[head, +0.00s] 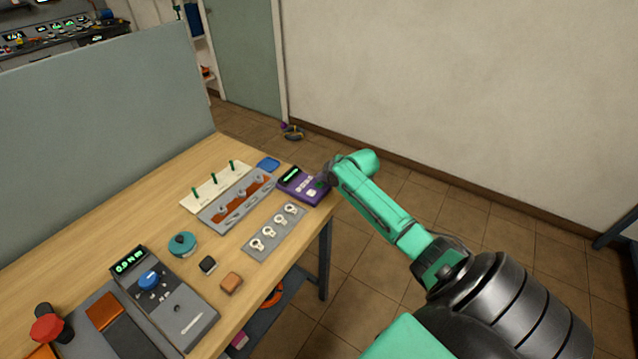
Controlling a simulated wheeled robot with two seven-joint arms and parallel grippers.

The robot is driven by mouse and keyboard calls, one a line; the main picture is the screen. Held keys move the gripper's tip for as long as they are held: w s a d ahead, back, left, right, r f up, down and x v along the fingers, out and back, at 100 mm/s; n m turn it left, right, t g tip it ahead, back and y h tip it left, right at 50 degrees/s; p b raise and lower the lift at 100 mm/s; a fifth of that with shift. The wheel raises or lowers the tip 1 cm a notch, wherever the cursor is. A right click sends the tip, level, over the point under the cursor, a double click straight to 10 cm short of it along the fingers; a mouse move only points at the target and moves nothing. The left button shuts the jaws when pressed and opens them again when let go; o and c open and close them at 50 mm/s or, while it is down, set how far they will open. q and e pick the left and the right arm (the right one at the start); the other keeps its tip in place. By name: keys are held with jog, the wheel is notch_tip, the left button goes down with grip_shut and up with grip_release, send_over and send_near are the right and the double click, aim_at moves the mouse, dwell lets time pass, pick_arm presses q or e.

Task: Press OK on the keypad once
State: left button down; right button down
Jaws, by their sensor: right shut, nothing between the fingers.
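The keypad (299,186) is a purple box with a dark display showing green characters and small pale keys. It lies near the far right corner of the wooden table. My right gripper (323,183) is shut and empty, with its tip at the right side of the keypad. The gripper covers part of the key area, so I cannot tell which key is under it or whether it touches. The OK label is too small to read. My left gripper does not show.
The table (150,225) also holds a grey meter (165,295) with a blue knob, a teal round object (182,244), a grey tray with ring-shaped pieces (273,233) and a white rack with green pegs (215,187). A grey-green panel (100,105) stands behind. Floor at right is clear.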

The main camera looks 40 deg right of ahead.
aim_at(322, 187)
notch_tip(322, 187, up, 5)
jog(key=p, duration=0.4)
jog(key=shift+a+f, duration=0.1)
dwell(0.6)
